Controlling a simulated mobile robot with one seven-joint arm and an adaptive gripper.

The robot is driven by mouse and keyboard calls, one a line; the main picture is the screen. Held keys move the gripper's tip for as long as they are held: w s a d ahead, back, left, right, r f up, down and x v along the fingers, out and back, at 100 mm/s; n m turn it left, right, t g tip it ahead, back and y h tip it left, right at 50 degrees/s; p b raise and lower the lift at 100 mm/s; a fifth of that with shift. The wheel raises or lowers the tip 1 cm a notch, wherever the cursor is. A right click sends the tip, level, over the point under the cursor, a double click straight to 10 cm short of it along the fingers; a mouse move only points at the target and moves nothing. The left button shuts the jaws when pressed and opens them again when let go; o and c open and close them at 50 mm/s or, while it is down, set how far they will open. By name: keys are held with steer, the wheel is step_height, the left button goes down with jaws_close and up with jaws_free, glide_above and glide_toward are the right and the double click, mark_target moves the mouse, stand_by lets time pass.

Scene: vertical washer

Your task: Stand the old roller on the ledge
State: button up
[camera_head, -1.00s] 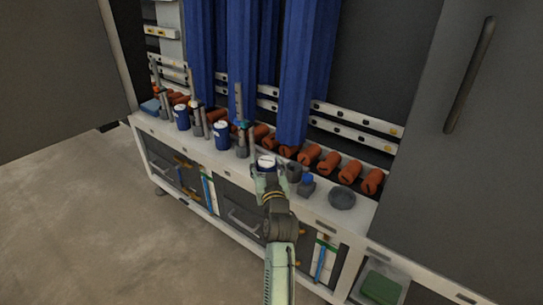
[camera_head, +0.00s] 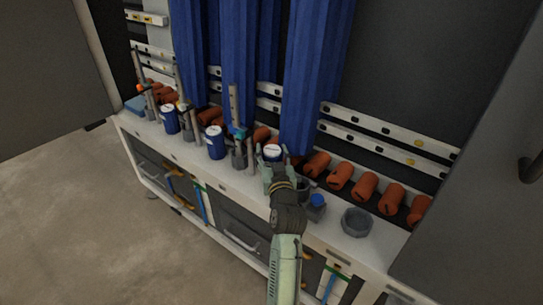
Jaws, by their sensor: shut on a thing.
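My gripper (camera_head: 274,162) is over the ledge, shut on a blue can-like cylinder with a white top (camera_head: 272,151). It is upright between the fingers; its lower part is hidden, so I cannot tell whether it touches the ledge. The long white ledge (camera_head: 205,166) runs along the front of the cabinet. Two similar blue cylinders stand on it to the left, one nearer (camera_head: 215,143) and one farther (camera_head: 170,121). Several orange rollers (camera_head: 340,176) lie in a row along the back of the ledge. I cannot tell which thing is the old roller.
A grey round bowl (camera_head: 356,222) and a small blue-topped container (camera_head: 317,202) stand right of my gripper. Grey holders with upright tools (camera_head: 238,135) stand to the left. Blue hanging strips (camera_head: 312,75) come down behind. A grey door (camera_head: 480,170) stands at the right.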

step_height(320, 180, down, 3)
steer(key=shift+s+f+b, duration=0.1)
steer(key=shift+s+b, duration=0.05)
steer(key=shift+b, duration=0.7)
steer(key=shift+r, duration=0.2)
steer(key=shift+f, duration=0.15)
steer(key=o, duration=0.8)
steer(key=shift+f, duration=0.15)
steer(key=o, duration=0.5)
